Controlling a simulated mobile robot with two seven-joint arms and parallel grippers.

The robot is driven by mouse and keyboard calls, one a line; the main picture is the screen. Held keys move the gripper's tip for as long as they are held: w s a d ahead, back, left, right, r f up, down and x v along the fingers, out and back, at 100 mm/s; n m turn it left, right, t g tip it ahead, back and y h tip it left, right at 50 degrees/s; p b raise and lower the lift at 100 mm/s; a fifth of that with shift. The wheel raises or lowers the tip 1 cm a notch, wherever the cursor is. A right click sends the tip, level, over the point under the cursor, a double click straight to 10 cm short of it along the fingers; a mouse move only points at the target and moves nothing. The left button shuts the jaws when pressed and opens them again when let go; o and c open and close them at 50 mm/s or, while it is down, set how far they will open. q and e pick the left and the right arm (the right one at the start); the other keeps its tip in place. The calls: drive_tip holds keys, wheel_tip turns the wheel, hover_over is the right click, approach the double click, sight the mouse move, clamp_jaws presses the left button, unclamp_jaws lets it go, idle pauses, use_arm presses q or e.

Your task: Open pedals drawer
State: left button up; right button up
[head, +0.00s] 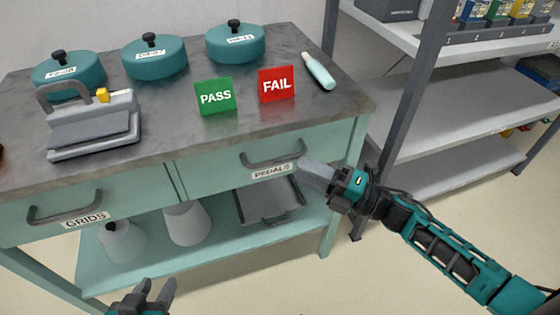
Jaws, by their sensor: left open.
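The pedals drawer (225,168) is the right-hand drawer of the teal cart, its front flush with the frame, so it looks closed. It carries a dark bar handle (274,158) and a white label reading PEDALS (271,172). My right gripper (308,168) is just right of the handle, its grey fingers pointing left toward the handle's right end. Its fingers overlap in this view, so their gap is hidden; I cannot tell if they touch the handle. My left gripper (156,292) is open and empty, low at the bottom edge, well away from the drawer.
The grids drawer (130,195) beside it is closed. The cart top (180,135) holds teal lidded pots, a grey device (95,125), PASS (215,96) and FAIL (277,84) signs and a pale bottle (320,72). Grey shelving (440,110) stands right. Floor in front is clear.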

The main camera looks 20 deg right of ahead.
sight(280, 161)
drive_tip(key=x, duration=0.6)
drive_tip(key=shift+w+a, duration=0.2)
drive_tip(key=shift+w, duration=0.05)
clamp_jaws()
idle(0.3)
